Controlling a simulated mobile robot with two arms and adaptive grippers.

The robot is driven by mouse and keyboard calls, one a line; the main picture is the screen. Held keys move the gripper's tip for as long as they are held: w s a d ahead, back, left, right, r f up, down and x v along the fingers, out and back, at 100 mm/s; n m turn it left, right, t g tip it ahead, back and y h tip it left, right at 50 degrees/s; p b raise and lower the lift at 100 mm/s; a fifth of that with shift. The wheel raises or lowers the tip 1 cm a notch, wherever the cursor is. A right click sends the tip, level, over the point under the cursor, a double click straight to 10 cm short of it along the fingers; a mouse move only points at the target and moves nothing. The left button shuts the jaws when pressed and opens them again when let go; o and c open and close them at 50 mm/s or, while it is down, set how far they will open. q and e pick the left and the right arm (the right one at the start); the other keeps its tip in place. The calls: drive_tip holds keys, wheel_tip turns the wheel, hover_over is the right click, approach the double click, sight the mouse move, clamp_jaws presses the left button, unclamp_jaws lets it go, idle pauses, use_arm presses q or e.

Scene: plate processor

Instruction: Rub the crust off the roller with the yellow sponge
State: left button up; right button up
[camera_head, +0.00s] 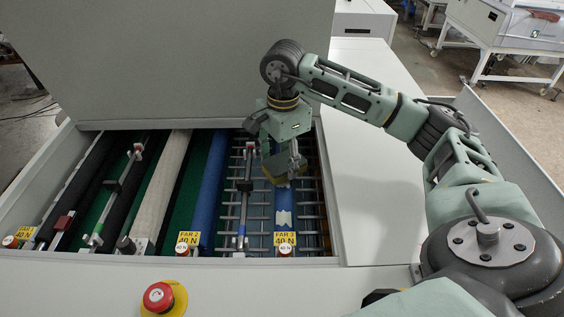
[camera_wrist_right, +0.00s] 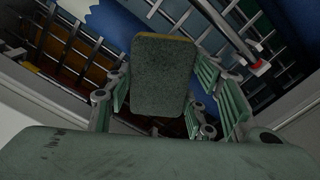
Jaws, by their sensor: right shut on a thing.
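My right gripper (camera_head: 284,160) is shut on the yellow sponge (camera_head: 279,170), over the far part of the right-hand blue roller (camera_head: 283,200). In the right wrist view the sponge (camera_wrist_right: 163,75) shows a broad dark green face with a thin yellow edge, between the fingers. A pale, ragged crust patch (camera_head: 284,219) sits on the roller nearer the front, clear of the sponge; it also shows at the top left of the right wrist view (camera_wrist_right: 72,12). A small pale spot shows just below the sponge. I cannot tell whether the sponge touches the roller. My left gripper is out of view.
A raised grey cover (camera_head: 170,60) stands behind the open bay. A metal bar with clamps (camera_head: 244,185) and thin cross rods lie left of the roller. Other rollers, including a cream one (camera_head: 163,185), lie further left. A red emergency button (camera_head: 158,297) is in front.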

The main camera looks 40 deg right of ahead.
drive_tip(key=r, duration=0.1)
drive_tip(key=r+p, duration=0.1)
drive_tip(key=r, duration=0.1)
drive_tip(key=shift+s+a, duration=0.3)
drive_tip(key=shift+s, duration=0.05)
drive_tip(key=shift+r+p, duration=0.35)
drive_tip(key=shift+w+d+r+p, duration=0.1)
drive_tip(key=shift+r+p, duration=0.2)
drive_tip(key=shift+r, duration=0.15)
drive_tip(key=shift+w+d+r+p, duration=0.1)
drive_tip(key=shift+r+p, duration=0.2)
drive_tip(key=shift+r, duration=0.15)
drive_tip(key=shift+s+a+r+p, duration=0.15)
drive_tip(key=shift+r+p, duration=0.15)
drive_tip(key=shift+r, duration=0.3)
